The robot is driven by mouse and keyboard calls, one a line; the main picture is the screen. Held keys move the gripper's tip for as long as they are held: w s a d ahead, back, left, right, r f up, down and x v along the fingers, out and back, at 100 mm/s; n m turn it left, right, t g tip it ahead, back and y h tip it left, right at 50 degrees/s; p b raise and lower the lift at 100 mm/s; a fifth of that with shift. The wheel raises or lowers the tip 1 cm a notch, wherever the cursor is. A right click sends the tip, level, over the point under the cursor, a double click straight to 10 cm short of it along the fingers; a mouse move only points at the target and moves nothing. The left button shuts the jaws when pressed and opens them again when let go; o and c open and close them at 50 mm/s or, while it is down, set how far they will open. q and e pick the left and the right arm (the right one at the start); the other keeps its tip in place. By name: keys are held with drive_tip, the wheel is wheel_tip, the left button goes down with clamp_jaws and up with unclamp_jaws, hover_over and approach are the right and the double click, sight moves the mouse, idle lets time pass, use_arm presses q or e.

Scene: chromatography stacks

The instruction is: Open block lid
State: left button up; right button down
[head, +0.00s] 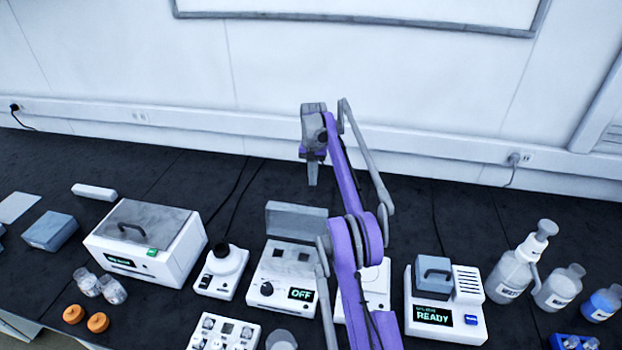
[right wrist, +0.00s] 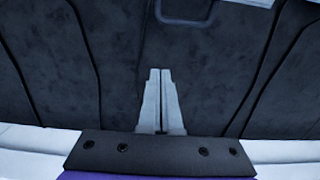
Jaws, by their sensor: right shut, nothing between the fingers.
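The block unit (head: 270,289) with a knob and an "OFF" display stands near the middle of the bench in the head view. My left gripper is not in view.
A white box unit (head: 190,248) with a dark handled lid stands left. A small round-topped device (head: 222,272) is beside the block unit. My right arm partly hides a white device (head: 375,282). Bottles (head: 511,275) stand at right. The bench behind is mostly clear, with cables.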

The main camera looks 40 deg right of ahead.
sight(298, 218)
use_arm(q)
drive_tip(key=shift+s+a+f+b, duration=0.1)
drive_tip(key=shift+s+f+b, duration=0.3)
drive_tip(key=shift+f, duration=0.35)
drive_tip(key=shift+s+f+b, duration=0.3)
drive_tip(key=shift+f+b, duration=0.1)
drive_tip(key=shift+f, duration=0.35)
use_arm(e)
drive_tip(key=s+a+f, duration=0.2)
drive_tip(key=a+f, duration=0.1)
drive_tip(key=f, duration=0.1)
drive_tip(key=shift+s+a+f, duration=0.15)
drive_tip(key=shift+s+f, duration=0.1)
drive_tip(key=shift+s, duration=0.05)
drive_tip(key=shift+r, duration=0.1)
